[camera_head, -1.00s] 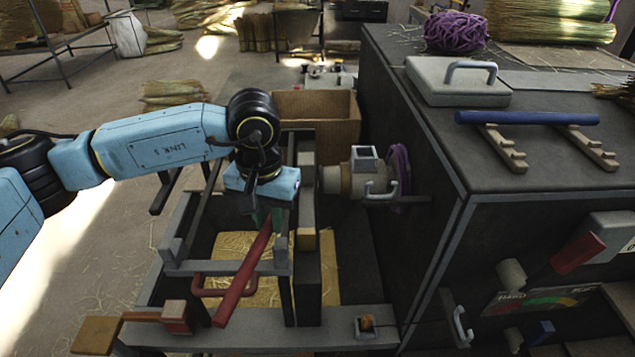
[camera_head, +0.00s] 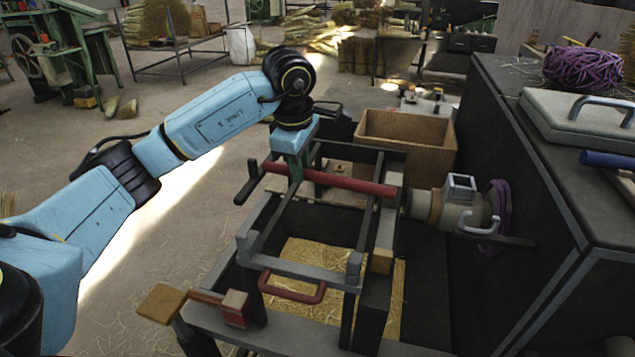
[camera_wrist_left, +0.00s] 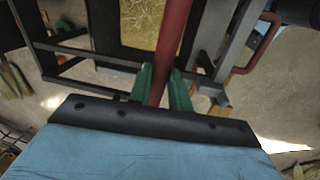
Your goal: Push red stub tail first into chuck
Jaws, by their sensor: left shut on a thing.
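The red stub (camera_head: 345,183) is a long red rod, lying nearly level across the frame of the machine. My left gripper (camera_head: 296,172) is shut on it near its left end, with green fingers on either side. In the left wrist view the red stub (camera_wrist_left: 172,40) runs up and away between the green fingers (camera_wrist_left: 160,90). The chuck (camera_head: 425,206) is the grey and tan cylinder on the side of the dark cabinet. The stub's right end is close to the chuck's mouth; I cannot tell if they touch. My right gripper is out of view.
A dark frame with grey rails (camera_head: 300,268) stands below the stub, over a straw-filled bed. A red handle (camera_head: 292,290) is on its front. A cardboard box (camera_head: 408,140) stands behind the chuck. The dark cabinet (camera_head: 535,190) blocks the right side.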

